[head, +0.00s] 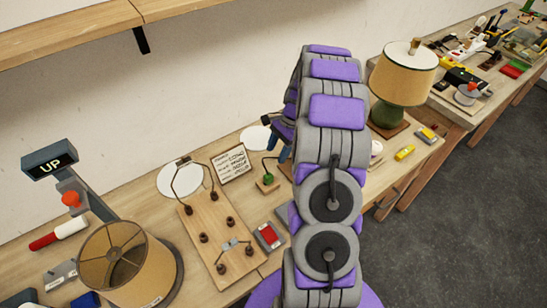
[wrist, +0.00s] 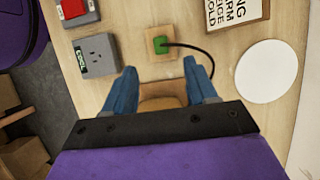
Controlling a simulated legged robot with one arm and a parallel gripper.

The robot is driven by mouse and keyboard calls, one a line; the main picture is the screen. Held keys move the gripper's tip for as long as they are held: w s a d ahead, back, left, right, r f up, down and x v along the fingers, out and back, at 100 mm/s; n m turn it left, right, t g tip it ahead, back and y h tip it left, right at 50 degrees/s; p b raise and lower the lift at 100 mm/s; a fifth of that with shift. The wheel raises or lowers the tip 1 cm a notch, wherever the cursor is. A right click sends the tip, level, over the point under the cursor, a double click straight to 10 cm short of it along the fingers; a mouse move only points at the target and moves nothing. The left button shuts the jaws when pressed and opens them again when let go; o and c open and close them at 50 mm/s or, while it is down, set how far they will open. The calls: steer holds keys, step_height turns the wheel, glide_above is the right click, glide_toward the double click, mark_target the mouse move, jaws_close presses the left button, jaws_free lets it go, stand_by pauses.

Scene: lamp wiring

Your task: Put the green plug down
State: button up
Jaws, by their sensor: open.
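The green plug (wrist: 160,45) rests on a small wooden block (wrist: 165,58) on the bench, with a black cord running off to the right in the wrist view. In the head view the green plug (head: 268,179) sits just left of my arm, its cord arching up from it. My gripper (wrist: 161,72) has its two blue fingers apart, with nothing held between the tips. The plug lies just beyond the fingertips, clear of them. In the head view my gripper (head: 277,138) is partly hidden behind my arm.
A grey socket box marked COOL (wrist: 97,56) and a red switch box (wrist: 74,10) lie left of the plug. A written card (wrist: 237,10) and white disc (wrist: 266,71) lie right. A wired wooden board (head: 212,238) and two lamps, one at left (head: 124,268) and one behind (head: 403,75), stand nearby.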

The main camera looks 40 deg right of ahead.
steer(key=s+a+r+n+g+h, duration=0.1)
steer(key=s+a+r+n, duration=0.5)
steer(key=a, duration=0.4)
steer(key=s+a+r+n+g+h, duration=0.1)
steer(key=s+a+r+n, duration=0.35)
steer(key=a+r, duration=0.5)
steer(key=s+a+n+h, duration=0.1)
steer(key=s+a+n, duration=0.2)
steer(key=s, duration=0.6)
steer(key=s+a+r+n+h, duration=0.1)
steer(key=s+a+n, duration=0.3)
steer(key=s, duration=0.6)
steer(key=shift+s+a+r+n+h, duration=0.15)
steer(key=shift+a+r+n+h, duration=0.15)
steer(key=shift+n, duration=0.25)
